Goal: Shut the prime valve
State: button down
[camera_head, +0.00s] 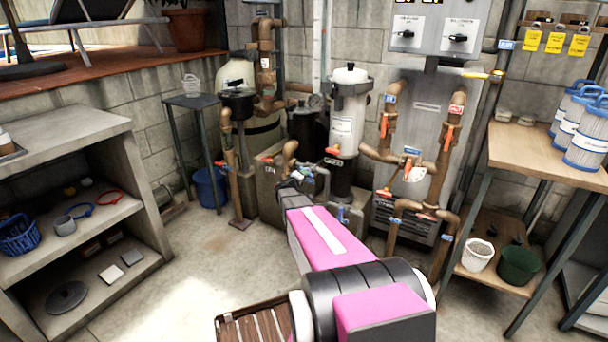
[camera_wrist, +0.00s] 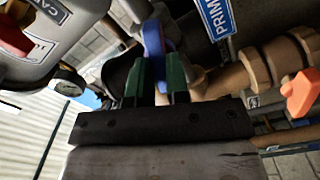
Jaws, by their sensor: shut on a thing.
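The prime valve's blue handle (camera_wrist: 153,42) stands between my gripper's two green fingertips in the wrist view. My gripper (camera_wrist: 156,80) is shut on this handle. A blue sign reading "PRIM" (camera_wrist: 217,14), cut off by the frame edge, hangs just right of the handle. The valve body behind the fingers is mostly hidden, so I cannot tell whether the valve is open or shut. In the head view my pink arm reaches to the low pipework left of the white filter cylinder (camera_head: 347,125), and the gripper's tips are too small to make out there.
Brown pipe fittings (camera_wrist: 240,72) and an orange handle (camera_wrist: 301,93) lie close right of my gripper. A wooden bench (camera_head: 545,150) stands right, concrete shelves (camera_head: 75,145) left, with open floor between.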

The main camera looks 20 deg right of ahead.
jog(key=m, duration=1.3)
jog(key=shift+m, duration=0.4)
jog(key=c, duration=1)
grip_release()
jog(key=v, duration=0.7)
